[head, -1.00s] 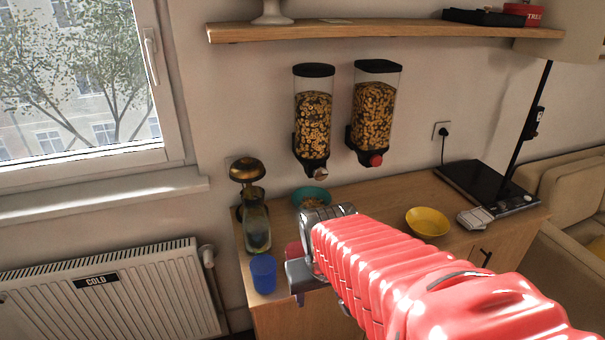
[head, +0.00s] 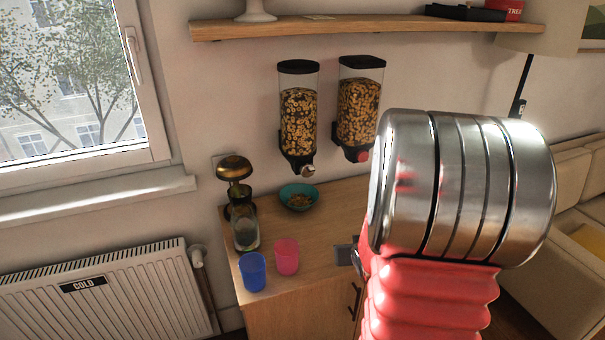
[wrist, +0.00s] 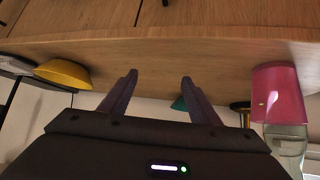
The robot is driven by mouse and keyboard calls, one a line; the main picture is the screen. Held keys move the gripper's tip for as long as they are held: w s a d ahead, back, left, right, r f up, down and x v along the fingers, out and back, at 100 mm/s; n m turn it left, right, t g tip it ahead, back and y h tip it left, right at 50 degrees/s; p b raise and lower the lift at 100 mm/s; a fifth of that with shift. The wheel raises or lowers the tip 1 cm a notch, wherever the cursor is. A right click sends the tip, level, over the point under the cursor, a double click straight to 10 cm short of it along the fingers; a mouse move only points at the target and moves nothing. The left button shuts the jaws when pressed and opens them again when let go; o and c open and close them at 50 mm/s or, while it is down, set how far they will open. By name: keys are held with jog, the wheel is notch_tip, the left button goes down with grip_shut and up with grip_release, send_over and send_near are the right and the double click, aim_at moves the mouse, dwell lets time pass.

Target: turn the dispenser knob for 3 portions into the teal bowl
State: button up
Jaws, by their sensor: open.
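Two cereal dispensers hang on the wall in the head view. The left dispenser (head: 299,118) has a pale metallic knob (head: 308,171), and the right dispenser (head: 358,108) has a red knob (head: 363,156). The teal bowl (head: 311,203) stands on the counter below the left dispenser, with some cereal in it. Part of the teal bowl also shows between and behind my fingers in the wrist view (wrist: 179,104). My gripper (wrist: 159,88) is open, with nothing between its fingers. In the head view my arm hides most of it, to the right of the teal bowl.
A pink cup (head: 286,257), a blue cup (head: 252,272) and a glass bottle (head: 246,232) with a brass-domed object (head: 234,168) stand at the counter's left. A yellow bowl (wrist: 66,73) shows in the wrist view. A shelf (head: 360,27) runs above the dispensers.

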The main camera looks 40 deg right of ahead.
jog(key=w+r+t, duration=0.2)
jog(key=w, duration=0.1)
jog(key=w+r+t, duration=0.1)
jog(key=t, duration=0.1)
jog(key=shift+w+d, duration=0.15)
jog(key=shift+d, duration=0.1)
jog(key=w+a+r+t, duration=0.1)
jog(key=r+t, duration=0.1)
jog(key=r, duration=0.3)
jog(key=w+a+r+n+t+y, duration=0.1)
jog(key=w+a+r+t, duration=0.1)
jog(key=r, duration=0.3)
jog(key=shift+w+a+t, duration=0.15)
jog(key=shift+w+t, duration=0.15)
jog(key=shift+t, duration=0.4)
jog(key=shift+w, duration=0.1)
